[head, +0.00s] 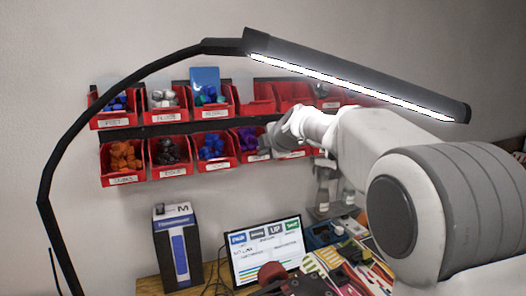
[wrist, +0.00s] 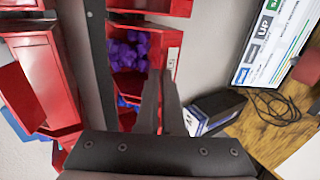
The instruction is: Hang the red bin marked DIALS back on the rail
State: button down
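Red bins hang in two rows on dark rails; in the head view their labels are too small to read, so I cannot tell which is DIALS. A red bin of purple parts (head: 246,138) hangs in the lower row; it also shows in the wrist view (wrist: 128,55), with a white label on its front. My gripper (head: 282,137) is at the right of that bin and hides part of the lower row. In the wrist view its two dark fingers (wrist: 161,75) are close together, with their tips at that bin's front edge. Contact cannot be made out.
Empty-looking red bins (wrist: 40,75) hang on the upper rail. A lamp (head: 350,75) reaches across above my arm. Below stand a dark blue-marked box (head: 178,245), a monitor (head: 265,252) and a cluttered wooden bench (head: 150,285). The wall between the bins and the box is clear.

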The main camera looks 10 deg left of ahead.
dwell(0.4)
jog(key=c, duration=1)
grip_release()
jog(key=shift+b+v, duration=0.5)
jog(key=shift+v, duration=3.2)
jog(key=shift+s+d, duration=0.15)
